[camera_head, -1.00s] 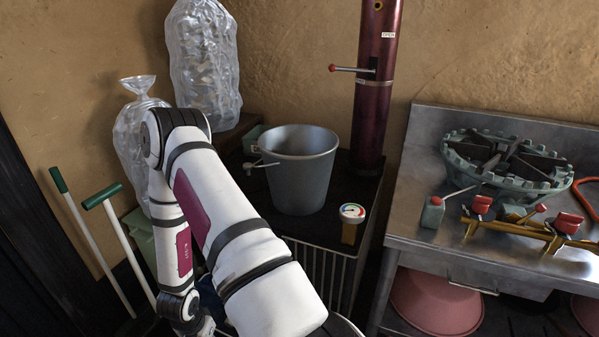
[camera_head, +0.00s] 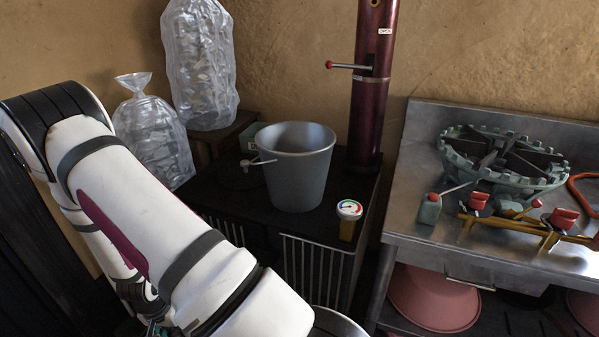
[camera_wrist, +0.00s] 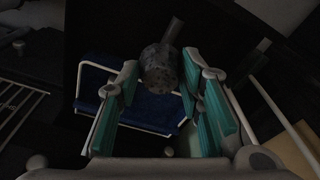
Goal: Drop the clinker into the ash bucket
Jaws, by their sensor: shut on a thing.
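My gripper (camera_wrist: 160,70) shows in the wrist view, its teal-padded fingers on either side of a dark grey, mottled lump that looks like the clinker (camera_wrist: 159,70). The lump sits between the fingertips, and a grey bar-like part (camera_wrist: 174,30) shows just beyond it. In the head view a grey metal bucket (camera_head: 298,175), likely the ash bucket, stands upright on the black stove top. Its inside bottom is hidden. My arm is left and in front of the bucket; the gripper and lump cannot be made out there.
A dark red flue pipe (camera_head: 370,100) rises behind the bucket, with a side lever (camera_head: 347,66). A gauge (camera_head: 349,210) stands at the stove's front right. Clear bags (camera_head: 155,130) stand left. A steel bench (camera_head: 415,200) holds a burner ring. A dark blue padded thing (camera_wrist: 140,108) lies below my gripper.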

